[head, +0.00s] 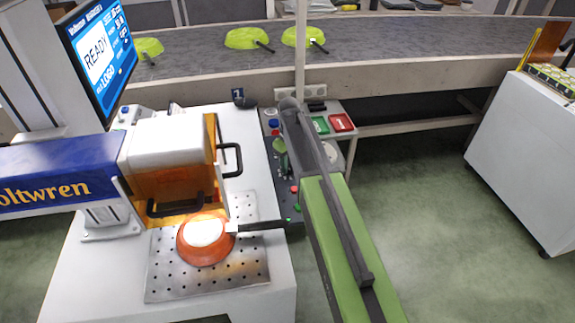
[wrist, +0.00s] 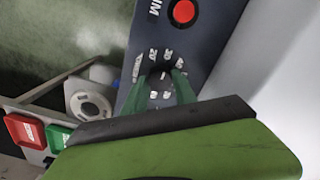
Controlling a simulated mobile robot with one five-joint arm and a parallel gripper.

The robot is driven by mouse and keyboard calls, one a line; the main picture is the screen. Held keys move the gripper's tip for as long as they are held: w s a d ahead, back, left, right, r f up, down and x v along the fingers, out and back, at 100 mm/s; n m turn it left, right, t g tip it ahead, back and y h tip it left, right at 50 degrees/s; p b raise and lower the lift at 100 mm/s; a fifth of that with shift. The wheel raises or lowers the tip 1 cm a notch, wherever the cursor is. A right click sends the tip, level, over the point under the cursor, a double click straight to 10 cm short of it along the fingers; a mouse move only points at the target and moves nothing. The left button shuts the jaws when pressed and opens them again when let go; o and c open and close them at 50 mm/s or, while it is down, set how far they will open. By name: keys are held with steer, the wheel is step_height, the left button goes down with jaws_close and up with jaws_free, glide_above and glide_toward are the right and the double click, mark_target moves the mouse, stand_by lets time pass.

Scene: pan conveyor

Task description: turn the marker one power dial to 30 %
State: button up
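The power dial (wrist: 160,82) is a dark knob on a dark control panel (wrist: 208,42), with white numbers around it, 20 and 30 among them. My gripper (wrist: 161,77) has its two green fingers on either side of the knob. The fingers are apart, but I cannot tell whether they press on it. The knob's exact setting is too small to read. In the head view the panel (head: 292,213) runs along the right edge of the white marker table, and my arm partly covers it. The marker's blue and white head (head: 165,148) stands left of it.
A red button (wrist: 183,11) sits near the dial. Red (head: 341,122) and green (head: 320,125) blocks lie on a side shelf. An orange pan (head: 190,252) is on the perforated plate (head: 165,283). The screen (head: 98,60) reads READY. Green pans (head: 245,38) stand on the conveyor (head: 400,38).

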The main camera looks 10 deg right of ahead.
mark_target(289, 167)
steer(key=o, duration=0.5)
steer(key=shift+w, duration=0.1)
steer(key=shift+c, duration=0.2)
steer(key=shift+r, duration=0.1)
step_height(289, 167, up, 17)
steer(key=p, duration=1.7)
